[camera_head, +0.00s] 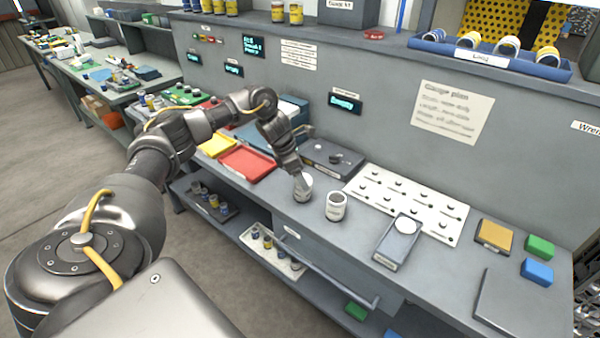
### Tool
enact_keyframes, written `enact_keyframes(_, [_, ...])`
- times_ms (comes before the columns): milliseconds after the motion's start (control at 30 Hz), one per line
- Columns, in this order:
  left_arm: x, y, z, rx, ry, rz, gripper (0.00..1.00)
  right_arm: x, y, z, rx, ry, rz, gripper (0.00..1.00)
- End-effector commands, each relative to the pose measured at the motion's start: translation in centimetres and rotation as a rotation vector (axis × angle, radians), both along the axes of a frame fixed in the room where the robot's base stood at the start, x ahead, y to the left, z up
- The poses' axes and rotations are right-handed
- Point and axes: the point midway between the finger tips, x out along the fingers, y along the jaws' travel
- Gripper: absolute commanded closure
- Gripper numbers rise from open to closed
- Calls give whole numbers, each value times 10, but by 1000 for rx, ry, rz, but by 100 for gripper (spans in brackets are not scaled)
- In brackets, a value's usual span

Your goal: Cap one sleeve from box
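My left gripper (299,173) points down at the workbench, its tips at the rim of a small whitish-grey sleeve (304,188). The fingers are too small and partly hidden to tell whether they grip it. A second white sleeve (336,207) stands upright just to the right, with a dark open top. A grey-blue box (393,252) lies further right, with a round white disc (407,226), possibly a cap, at its far end. My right gripper is not in view.
A white panel with dark knobs (430,205) lies behind the box. A dark grey unit (331,157) stands behind the sleeves, and a red tray (247,164) lies to their left. Yellow (494,235), green (540,246) and blue (537,272) blocks sit at right. The front bench strip is mostly clear.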

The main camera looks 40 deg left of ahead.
Motion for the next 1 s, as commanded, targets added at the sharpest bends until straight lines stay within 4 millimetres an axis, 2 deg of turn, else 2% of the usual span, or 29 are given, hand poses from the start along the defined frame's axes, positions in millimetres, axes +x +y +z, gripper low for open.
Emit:
enact_keyframes(133, [-2, 1, -3, 5, 7, 1, 25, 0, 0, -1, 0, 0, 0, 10])
enact_keyframes(267, [-3, 3, 2, 5, 4, 2, 25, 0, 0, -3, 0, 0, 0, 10])
enact_keyframes(367, [-6, 5, 15, 4, 0, 0, 25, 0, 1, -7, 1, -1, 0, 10])
enact_keyframes(533, [-17, 13, 48, 4, -4, 0, 25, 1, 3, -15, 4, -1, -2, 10])
enact_keyframes(600, [-21, 16, 67, 6, -6, 2, 25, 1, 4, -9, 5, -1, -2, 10])
enact_keyframes(733, [-28, 20, 87, 4, -5, 0, 25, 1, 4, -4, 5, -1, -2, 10])
enact_keyframes(1000, [-35, 24, 102, 2, -3, 0, 25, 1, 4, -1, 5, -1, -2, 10])
